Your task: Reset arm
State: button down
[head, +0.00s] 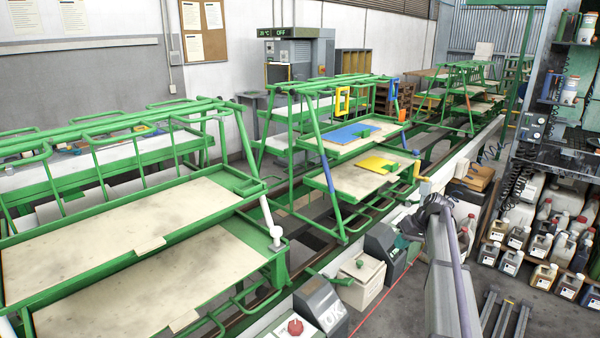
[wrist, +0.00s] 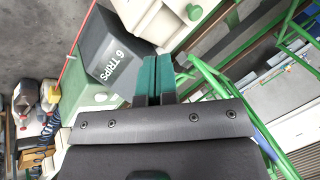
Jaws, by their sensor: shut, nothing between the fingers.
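My gripper (wrist: 156,78) shows in the wrist view with its two teal fingers side by side, shut and empty. The gripper there is mostly hidden by the arm.
Green racks with trays (head: 130,220) fill the left. A middle rack holds a blue panel (head: 352,133) and a yellow panel (head: 377,164). A control box with a red button (head: 295,327) stands at the front.

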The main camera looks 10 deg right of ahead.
jog(key=s+a+g+h+p, duration=0.2)
jog(key=s+a+h, duration=0.3)
jog(key=s+a, duration=2.2)
jog(key=s, duration=0.2)
jog(key=shift+s+a+m+g, duration=0.15)
jog(key=shift+s+m+g, duration=0.15)
jog(key=shift+m, duration=0.1)
